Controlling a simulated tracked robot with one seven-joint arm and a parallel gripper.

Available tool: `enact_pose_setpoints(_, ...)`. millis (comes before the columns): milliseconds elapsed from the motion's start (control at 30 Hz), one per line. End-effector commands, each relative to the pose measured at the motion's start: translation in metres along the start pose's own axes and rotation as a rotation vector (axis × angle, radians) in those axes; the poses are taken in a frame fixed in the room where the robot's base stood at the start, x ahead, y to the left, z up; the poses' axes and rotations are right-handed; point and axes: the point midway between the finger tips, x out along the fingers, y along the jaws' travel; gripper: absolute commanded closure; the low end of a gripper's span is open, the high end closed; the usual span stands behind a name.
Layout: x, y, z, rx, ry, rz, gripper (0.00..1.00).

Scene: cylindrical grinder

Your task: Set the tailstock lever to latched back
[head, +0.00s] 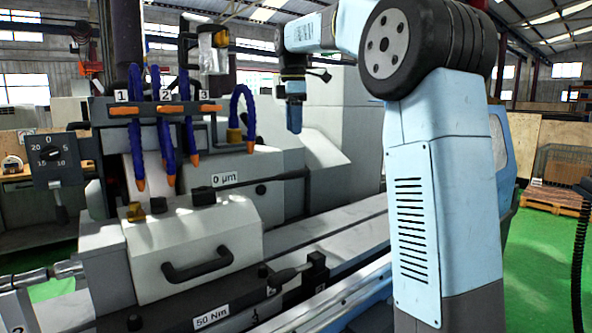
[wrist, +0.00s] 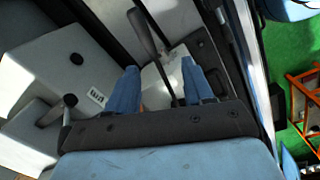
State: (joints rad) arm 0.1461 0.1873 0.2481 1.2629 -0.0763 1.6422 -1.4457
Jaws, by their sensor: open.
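My gripper (head: 294,128) hangs fingers down above the machine's grey housing in the head view. In the wrist view its two blue fingers (wrist: 160,82) are apart. A dark lever (wrist: 146,32) with a thick grip and a thinner rod runs down between the fingers in that view, probably the tailstock lever. Whether the fingers touch it cannot be told. In the head view a long black bar (head: 268,180) lies below my gripper, beside the "0 µm" label (head: 225,180). I cannot tell whether it is the same lever.
Blue coolant hoses (head: 165,130) with orange tips stand left of my gripper. A white cover with a black handle (head: 198,265) is in front. A short black lever (head: 289,273) sits by the "50 Nm" label (head: 212,316). Green floor (head: 545,255) is open at right.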

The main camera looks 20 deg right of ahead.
Motion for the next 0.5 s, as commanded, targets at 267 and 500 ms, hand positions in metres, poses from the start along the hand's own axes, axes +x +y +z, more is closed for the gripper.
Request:
enact_pose_setpoints(267,0.004,0.038,0.009,-0.17,0.024,-0.048,0.48)
enact_pose_setpoints(500,0.013,0.043,0.01,-0.2,0.029,-0.058,0.48)
